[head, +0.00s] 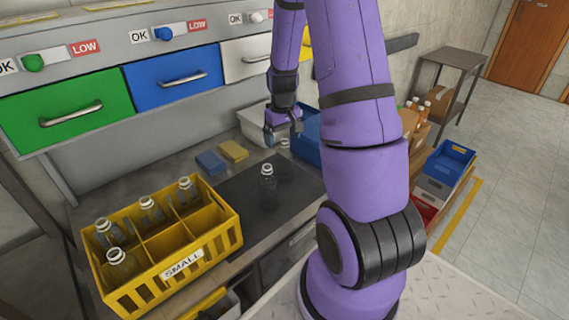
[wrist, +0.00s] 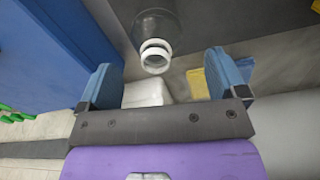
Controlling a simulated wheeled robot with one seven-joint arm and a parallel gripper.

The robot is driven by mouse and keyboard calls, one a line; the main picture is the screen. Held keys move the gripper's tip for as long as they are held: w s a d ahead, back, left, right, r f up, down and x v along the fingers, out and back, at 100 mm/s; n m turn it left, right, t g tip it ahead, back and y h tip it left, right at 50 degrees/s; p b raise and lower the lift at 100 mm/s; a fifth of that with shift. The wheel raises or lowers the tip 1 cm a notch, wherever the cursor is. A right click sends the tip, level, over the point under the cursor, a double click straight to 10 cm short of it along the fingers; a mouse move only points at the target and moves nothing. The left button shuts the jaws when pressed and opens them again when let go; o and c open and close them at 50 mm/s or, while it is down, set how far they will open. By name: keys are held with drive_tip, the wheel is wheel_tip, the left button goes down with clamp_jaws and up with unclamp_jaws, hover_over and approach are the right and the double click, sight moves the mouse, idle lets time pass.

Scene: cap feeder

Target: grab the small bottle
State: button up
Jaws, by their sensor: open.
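A small clear bottle (head: 268,188) with a pale neck ring stands upright on the dark mat (head: 240,205) in the head view. The pale neck of another clear bottle (head: 284,143) shows just below my gripper (head: 284,130), its body faint against the mat. In the wrist view, a clear bottle with a white ringed neck (wrist: 155,56) lies ahead of the gap between the blue fingers of my gripper (wrist: 164,82). I cannot tell for certain which of the two it is. My gripper is open and empty.
A yellow crate marked SMALL (head: 128,302) holds several clear bottles at the front left. Yellow (head: 233,151) and blue (head: 210,163) blocks lie behind the mat. A white bin (head: 254,128) and a blue bin (head: 308,130) stand near my gripper. Coloured drawers (head: 70,108) overhang the back.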

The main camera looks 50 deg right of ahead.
sight(285, 146)
drive_tip(key=f, duration=0.2)
drive_tip(key=s+f, duration=0.1)
drive_tip(key=f, duration=0.1)
drive_tip(key=shift+d, duration=0.1)
drive_tip(key=shift+f, duration=0.6)
drive_tip(key=shift+c, duration=0.5)
drive_tip(key=c, duration=1.1)
